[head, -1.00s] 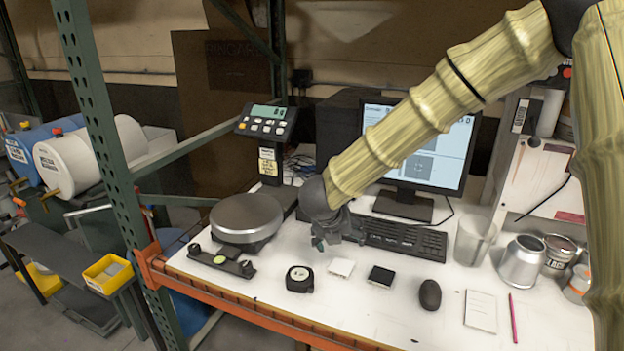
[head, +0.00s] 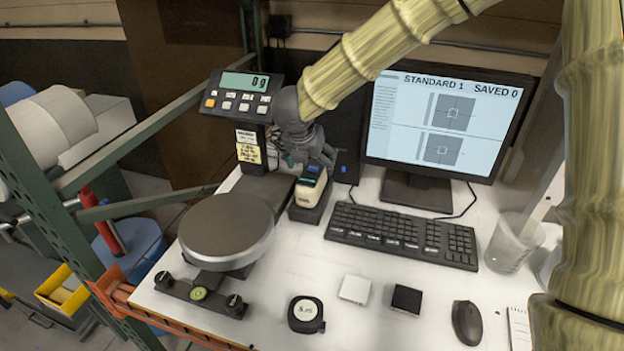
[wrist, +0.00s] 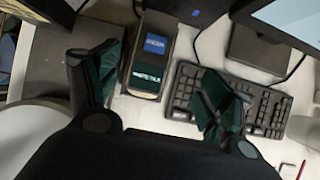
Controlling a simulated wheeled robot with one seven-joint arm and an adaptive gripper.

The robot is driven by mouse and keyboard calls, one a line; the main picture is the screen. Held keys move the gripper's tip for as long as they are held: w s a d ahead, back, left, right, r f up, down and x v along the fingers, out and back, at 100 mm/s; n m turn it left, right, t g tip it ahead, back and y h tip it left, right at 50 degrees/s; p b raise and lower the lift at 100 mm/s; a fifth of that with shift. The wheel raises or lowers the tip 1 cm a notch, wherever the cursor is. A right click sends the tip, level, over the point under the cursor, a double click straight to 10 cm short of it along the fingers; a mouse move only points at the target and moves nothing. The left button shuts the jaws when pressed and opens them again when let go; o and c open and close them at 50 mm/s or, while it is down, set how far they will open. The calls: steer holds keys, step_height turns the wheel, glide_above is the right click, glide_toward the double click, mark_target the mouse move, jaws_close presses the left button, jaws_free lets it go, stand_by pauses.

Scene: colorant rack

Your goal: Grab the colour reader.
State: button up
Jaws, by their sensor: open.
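The colour reader (head: 310,188) is a small cream device with a dark top and a blue screen. It stands upright in a dark base between the scale and the keyboard. My gripper (head: 306,157) is just above and behind its top in the head view, and partly covers it. In the wrist view the reader (wrist: 148,62) shows between and beyond the two spread green-padded fingers of my gripper (wrist: 158,90). The gripper is open and empty. I cannot tell whether a finger touches the reader.
A scale with a round grey pan (head: 226,232) and a display post (head: 240,97) stands left of the reader. A keyboard (head: 402,234) lies to the right, with a monitor (head: 440,125) behind it. A tape measure (head: 306,314), white block (head: 355,289) and black block (head: 406,299) lie in front.

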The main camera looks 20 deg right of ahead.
mark_target(312, 170)
steer(key=shift+w+d+f, duration=0.1)
steer(key=shift+w+f, duration=0.15)
steer(key=shift+f, duration=0.2)
steer(key=shift+w+f, duration=0.9)
steer(key=shift+f, duration=0.05)
steer(key=shift+d+f+p, duration=0.15)
steer(key=shift+d+p, duration=0.15)
steer(key=shift+p, duration=0.4)
steer(key=x, duration=0.1)
steer(key=p+x, duration=0.1)
steer(key=x, duration=0.1)
steer(key=shift+w+a+f, duration=0.1)
steer(key=shift+w+a, duration=0.1)
steer(key=shift+w, duration=0.15)
steer(key=shift+d+f, duration=0.25)
steer(key=shift+f, duration=0.15)
steer(key=shift+w+a+f, duration=0.1)
steer(key=c, duration=1.6)
